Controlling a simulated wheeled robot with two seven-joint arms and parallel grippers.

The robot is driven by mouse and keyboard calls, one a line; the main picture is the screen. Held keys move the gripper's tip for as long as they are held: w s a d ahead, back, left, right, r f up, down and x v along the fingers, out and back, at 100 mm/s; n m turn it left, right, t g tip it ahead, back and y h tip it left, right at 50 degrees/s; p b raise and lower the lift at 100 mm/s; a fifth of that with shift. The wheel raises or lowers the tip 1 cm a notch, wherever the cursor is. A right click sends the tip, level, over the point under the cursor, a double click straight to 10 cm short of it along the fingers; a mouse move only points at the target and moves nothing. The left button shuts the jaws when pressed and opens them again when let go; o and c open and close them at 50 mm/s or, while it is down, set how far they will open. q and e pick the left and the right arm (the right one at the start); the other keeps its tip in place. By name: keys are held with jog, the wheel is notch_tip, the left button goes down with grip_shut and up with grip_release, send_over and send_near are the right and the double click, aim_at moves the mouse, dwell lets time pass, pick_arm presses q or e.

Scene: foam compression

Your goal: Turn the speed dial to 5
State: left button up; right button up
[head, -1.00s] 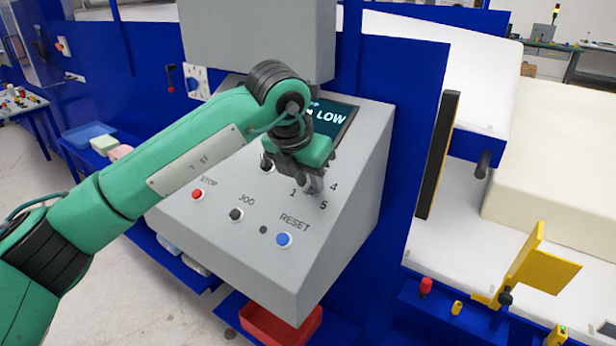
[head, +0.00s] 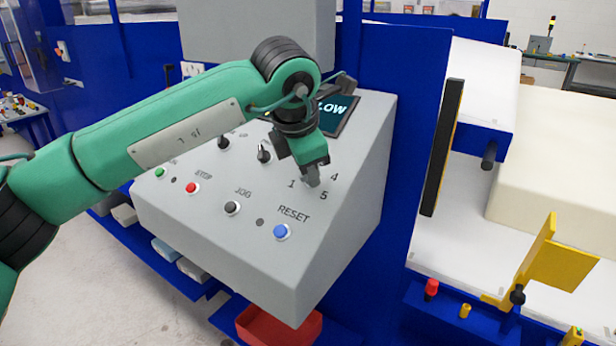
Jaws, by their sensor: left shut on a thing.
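The grey control panel (head: 235,260) has a sloped face with a screen (head: 334,114) that shows "LOW", partly covered by my arm. The numbers 1, 4 and 5 (head: 324,196) show around the speed dial, which is mostly hidden by the gripper. My left gripper (head: 313,182) points down at that spot and is shut on the dial. I cannot read where the dial points. My right gripper is not in view.
Close to the gripper are a black switch knob (head: 264,154), a blue RESET button (head: 281,232), a black JOG button (head: 232,208) and a red STOP button (head: 191,188). A yellow bracket (head: 540,262) and a large cream block (head: 560,165) stand to the right.

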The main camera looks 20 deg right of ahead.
pick_arm(q)
jog(key=m+t+b, duration=0.1)
jog(key=m+b, duration=0.2)
jog(key=m, duration=0.5)
jog(key=shift+s, duration=0.1)
jog(key=shift+m+b, duration=0.35)
jog(key=shift+m, duration=0.55)
jog(key=shift+a+f+m+t+h, duration=0.1)
jog(key=shift+m+t+h, duration=0.3)
jog(key=shift+m, duration=0.6)
jog(key=shift+m+b, duration=0.35)
jog(key=shift+m, duration=0.75)
jog(key=shift+s+m+h, duration=0.1)
jog(key=shift+m+h, duration=0.2)
jog(key=shift+m, duration=0.8)
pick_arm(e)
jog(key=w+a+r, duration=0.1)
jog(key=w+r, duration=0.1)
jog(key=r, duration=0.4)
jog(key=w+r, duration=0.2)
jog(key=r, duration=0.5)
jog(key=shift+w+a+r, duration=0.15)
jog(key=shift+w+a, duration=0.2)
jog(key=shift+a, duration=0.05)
pick_arm(q)
jog(key=shift+m, duration=0.3)
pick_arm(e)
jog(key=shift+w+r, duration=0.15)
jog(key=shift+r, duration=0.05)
